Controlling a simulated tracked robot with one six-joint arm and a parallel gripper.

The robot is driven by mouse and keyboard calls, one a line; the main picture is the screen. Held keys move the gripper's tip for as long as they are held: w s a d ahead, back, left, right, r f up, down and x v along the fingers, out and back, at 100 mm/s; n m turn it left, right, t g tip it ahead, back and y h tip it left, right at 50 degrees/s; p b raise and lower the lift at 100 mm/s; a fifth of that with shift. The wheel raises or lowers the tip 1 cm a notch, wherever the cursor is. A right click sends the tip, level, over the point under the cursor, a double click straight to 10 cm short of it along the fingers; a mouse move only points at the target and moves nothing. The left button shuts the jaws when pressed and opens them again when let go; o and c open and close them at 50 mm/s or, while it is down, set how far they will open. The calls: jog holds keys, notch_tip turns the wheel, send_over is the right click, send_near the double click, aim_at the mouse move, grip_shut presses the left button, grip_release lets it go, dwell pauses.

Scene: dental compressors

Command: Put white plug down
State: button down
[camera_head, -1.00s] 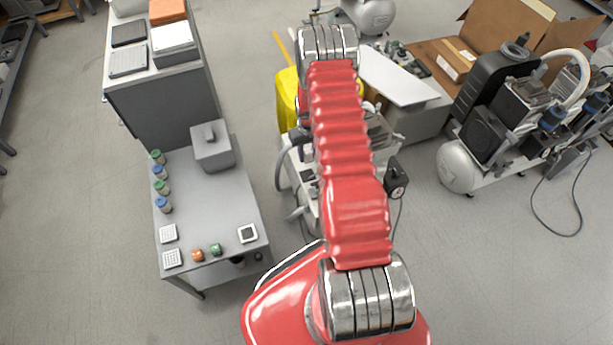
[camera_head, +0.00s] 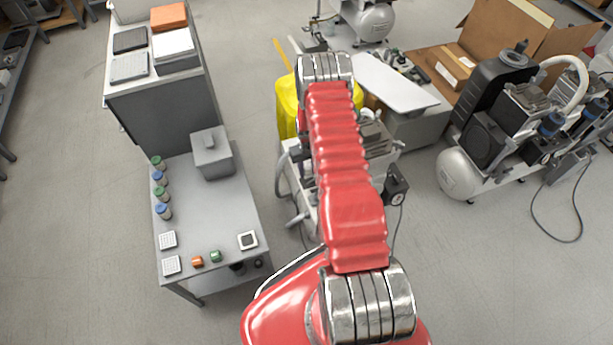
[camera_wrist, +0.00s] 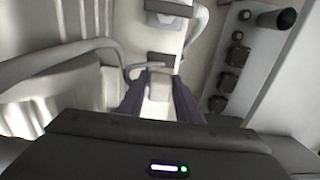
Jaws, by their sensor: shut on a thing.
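In the wrist view my gripper (camera_wrist: 160,78) has its two dark fingers closed on a small white plug (camera_wrist: 159,89). The plug shows between the fingers, in front of a pale machine surface with a grey hose (camera_wrist: 60,62) at the left. I cannot tell whether the plug touches anything beyond the fingers. In the head view my red arm hides the gripper and the plug. The arm reaches over a white machine with grey hoses (camera_head: 283,175), which is partly hidden.
A grey table (camera_head: 215,215) with jars and small blocks stands at the left, with bare space in its middle. A yellow bin (camera_head: 287,108) is behind the arm. Compressors (camera_head: 462,170) and an open cardboard box (camera_head: 510,35) stand at the right. Dark round fittings (camera_wrist: 228,82) line a panel.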

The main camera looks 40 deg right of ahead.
aim_at(307, 182)
jog(key=shift+f, duration=2.05)
jog(key=shift+f, duration=0.6)
jog(key=c, duration=1.3)
grip_release()
jog(key=shift+r, duration=6.6)
